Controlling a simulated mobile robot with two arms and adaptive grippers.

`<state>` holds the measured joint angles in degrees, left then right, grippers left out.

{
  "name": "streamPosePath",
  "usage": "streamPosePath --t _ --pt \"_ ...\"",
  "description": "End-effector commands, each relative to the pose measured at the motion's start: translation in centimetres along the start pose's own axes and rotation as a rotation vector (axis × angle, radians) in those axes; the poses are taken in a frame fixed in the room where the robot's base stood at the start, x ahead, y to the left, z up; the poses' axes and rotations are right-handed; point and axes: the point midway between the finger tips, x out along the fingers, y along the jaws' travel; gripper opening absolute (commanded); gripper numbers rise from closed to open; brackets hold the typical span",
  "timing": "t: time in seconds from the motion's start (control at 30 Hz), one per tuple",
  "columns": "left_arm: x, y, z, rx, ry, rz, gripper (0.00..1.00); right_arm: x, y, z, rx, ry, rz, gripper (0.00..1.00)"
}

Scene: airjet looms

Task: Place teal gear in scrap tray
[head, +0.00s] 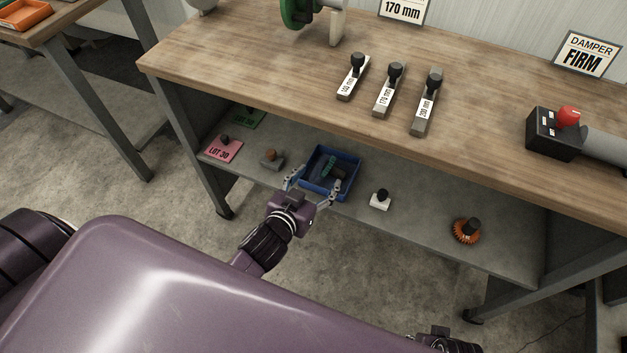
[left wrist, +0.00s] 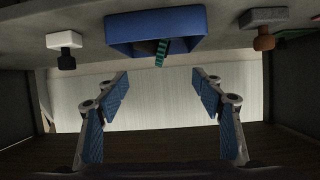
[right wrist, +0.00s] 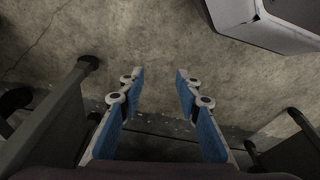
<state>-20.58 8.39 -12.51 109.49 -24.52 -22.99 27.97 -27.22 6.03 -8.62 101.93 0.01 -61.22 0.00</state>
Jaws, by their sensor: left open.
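A blue tray (head: 352,160) sits on the lower shelf under the bench. A teal gear (head: 328,168) lies inside it, tilted, beside a dark item. In the left wrist view the teal gear (left wrist: 161,53) shows at the edge of the blue tray (left wrist: 190,20). My left gripper (head: 313,184) is open and empty at the front of the tray, its fingers apart on either side and clear of the gear. In the right wrist view my right gripper (right wrist: 160,74) is open and empty above the floor.
On the shelf (head: 420,222) stand a brown-knobbed block (head: 271,159), a white block with black knob (head: 380,200), an orange gear (head: 466,231) and a pink card (head: 224,149). The wooden bench top (head: 300,70) overhangs the shelf and holds several labelled bars.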

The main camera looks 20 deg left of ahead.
Motion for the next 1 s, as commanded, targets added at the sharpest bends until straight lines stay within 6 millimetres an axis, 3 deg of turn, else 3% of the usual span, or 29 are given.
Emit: streamPosePath --t 0.1,0.33,0.4,0.47,0.57,0.7,0.8,0.9,1.0 --pt "-1.4 0.0 0.0 -0.001 0.0 0.001 0.61 0.6 -0.1 0.4 -0.001 -0.004 -0.001 0.31" --pt "-2.3 0.0 0.1 0.0 -0.003 -0.001 0.61 1.2 -0.1 0.6 -0.001 -0.004 -0.001 0.31" --pt "-2.2 -0.2 1.4 0.003 -0.038 -0.008 0.61 1.2 -0.1 0.7 -0.001 -0.004 -0.001 0.31" --pt "-2.3 -0.7 3.9 0.009 -0.109 -0.021 0.61 1.2 -0.1 0.7 -0.001 -0.004 -0.001 0.31" --pt "-3.1 -1.4 10.8 0.027 -0.31 -0.041 0.61 1.2 -0.1 0.6 -0.001 -0.004 -0.001 0.31" --pt "-6.7 -1.3 20.9 0.055 -0.631 -0.013 0.61 1.1 -0.1 0.6 -0.001 -0.004 -0.001 0.31" --pt "-9.8 -0.6 25.9 0.069 -0.809 0.032 0.61 1.1 -0.1 0.6 -0.001 -0.003 -0.001 0.31" --pt "-11.9 0.0 28.6 0.077 -0.915 0.071 0.61 1.1 -0.1 0.6 -0.001 -0.003 -0.001 0.31" --pt "-12.8 0.2 29.6 0.08 -0.953 0.088 0.61 1.1 -0.1 0.6 -0.001 -0.003 -0.001 0.31"
